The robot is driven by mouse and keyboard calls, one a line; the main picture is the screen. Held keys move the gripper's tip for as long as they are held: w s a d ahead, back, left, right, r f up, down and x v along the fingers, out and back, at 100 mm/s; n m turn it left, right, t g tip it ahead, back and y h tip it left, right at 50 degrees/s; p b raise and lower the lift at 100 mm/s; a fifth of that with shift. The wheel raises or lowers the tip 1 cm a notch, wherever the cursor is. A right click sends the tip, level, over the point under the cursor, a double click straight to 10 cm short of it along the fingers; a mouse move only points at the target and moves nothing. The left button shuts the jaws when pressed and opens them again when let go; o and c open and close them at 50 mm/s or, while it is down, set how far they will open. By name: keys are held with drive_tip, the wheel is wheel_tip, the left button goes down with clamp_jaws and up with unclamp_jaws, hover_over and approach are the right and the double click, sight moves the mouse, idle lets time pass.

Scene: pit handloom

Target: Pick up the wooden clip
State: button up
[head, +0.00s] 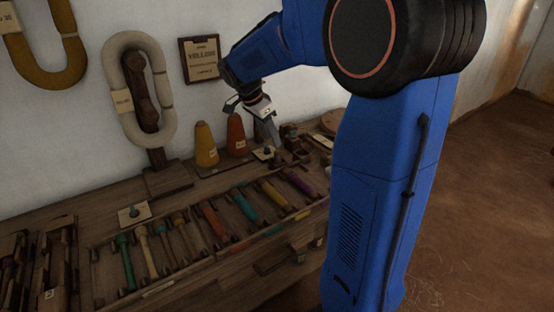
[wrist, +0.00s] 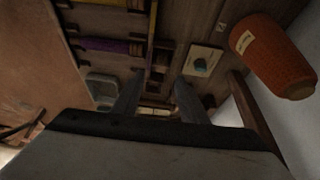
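My gripper (head: 271,132) is above the back right of the wooden bench, its fingers pointing down. In the wrist view its two grey fingers (wrist: 156,88) stand apart with a gap between them. Small dark wooden pieces (head: 291,139) sit just right of the fingers in the head view. Wooden parts (wrist: 158,68) also show in and beyond the finger gap in the wrist view. The wooden clip may be among these, but I cannot clearly tell which piece it is. The fingers and dim light hide part of this area, and I see nothing clearly held.
An orange-red cone (head: 236,135) stands close left of my gripper, with a yellow cone (head: 205,145) beyond it. A card with a dark knob (head: 263,153) lies near the fingers. A rack of coloured spools (head: 244,205) fills the bench front. The wall is close behind.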

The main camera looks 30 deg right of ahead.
sight(278, 151)
drive_tip(key=shift+x, duration=4.2)
drive_tip(key=shift+w, duration=0.15)
drive_tip(key=shift+c, duration=0.6)
clamp_jaws()
